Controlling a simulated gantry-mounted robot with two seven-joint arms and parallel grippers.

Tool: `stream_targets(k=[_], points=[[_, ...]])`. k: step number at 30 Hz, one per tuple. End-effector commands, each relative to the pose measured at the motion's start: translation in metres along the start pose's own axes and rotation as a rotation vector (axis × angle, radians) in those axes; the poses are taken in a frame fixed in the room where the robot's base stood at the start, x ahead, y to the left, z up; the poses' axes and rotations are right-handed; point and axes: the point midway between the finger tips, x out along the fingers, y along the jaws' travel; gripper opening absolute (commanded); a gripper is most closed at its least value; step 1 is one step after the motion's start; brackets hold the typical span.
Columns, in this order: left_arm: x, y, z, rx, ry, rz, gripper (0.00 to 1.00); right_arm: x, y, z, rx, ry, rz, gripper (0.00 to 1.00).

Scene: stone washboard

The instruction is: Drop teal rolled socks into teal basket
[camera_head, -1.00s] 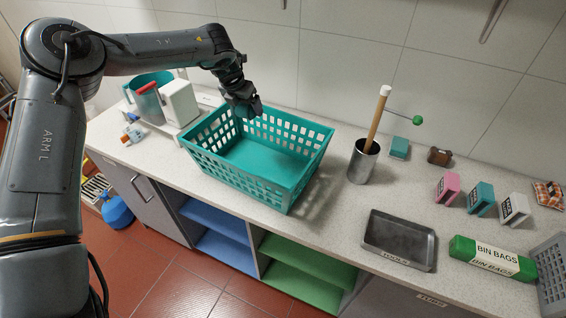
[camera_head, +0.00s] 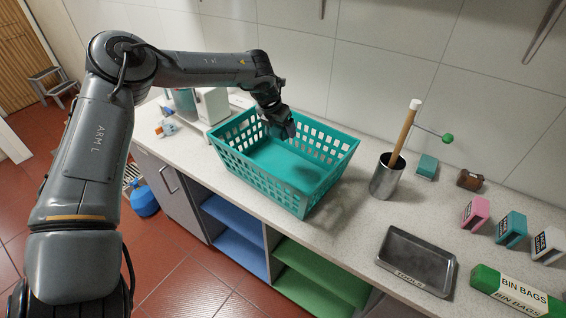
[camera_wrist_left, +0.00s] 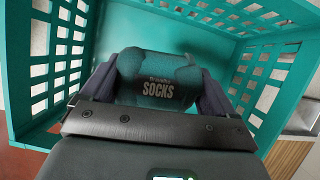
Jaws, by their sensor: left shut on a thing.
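The teal basket (camera_head: 262,174) stands on the speckled counter, left of the steel canister. Its walls have rows of square holes, and its floor looks bare in the head view. My left gripper (camera_head: 283,128) is over the basket's left back part, pointing down into it. In the left wrist view the teal rolled socks (camera_wrist_left: 160,72), with a "SOCKS" label, sit between the two dark fingers of the gripper (camera_wrist_left: 158,85), which is shut on them. The basket's walls (camera_wrist_left: 60,60) surround them there. In the head view the socks are hidden behind the gripper. My right gripper is not in view.
A steel canister (camera_head: 386,178) with a wooden handle stands right of the basket. A dark metal tray (camera_head: 416,262) and a bin bags box (camera_head: 515,291) lie farther right. Small pink, teal and white boxes stand behind them. A white appliance (camera_head: 212,106) is at the left.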

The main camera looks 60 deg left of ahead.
Motion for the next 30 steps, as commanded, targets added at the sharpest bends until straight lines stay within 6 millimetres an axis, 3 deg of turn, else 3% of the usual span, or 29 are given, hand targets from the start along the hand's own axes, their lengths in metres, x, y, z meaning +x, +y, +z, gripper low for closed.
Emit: stream_targets(k=[12,13,15,24,30], points=[[0.007,0.000,-0.003,0.000,-0.001,-0.001,0.56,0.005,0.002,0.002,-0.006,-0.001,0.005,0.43],[0.007,0.000,-0.003,0.000,-0.001,-0.001,0.91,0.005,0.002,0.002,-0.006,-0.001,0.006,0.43],[0.007,0.000,-0.003,0.000,-0.001,-0.001,1.00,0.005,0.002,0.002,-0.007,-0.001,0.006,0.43],[0.005,0.000,-0.003,0.000,0.000,-0.001,1.00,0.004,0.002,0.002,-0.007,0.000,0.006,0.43],[-0.014,-0.001,-0.002,0.001,-0.004,-0.002,1.00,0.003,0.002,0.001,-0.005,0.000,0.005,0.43]])
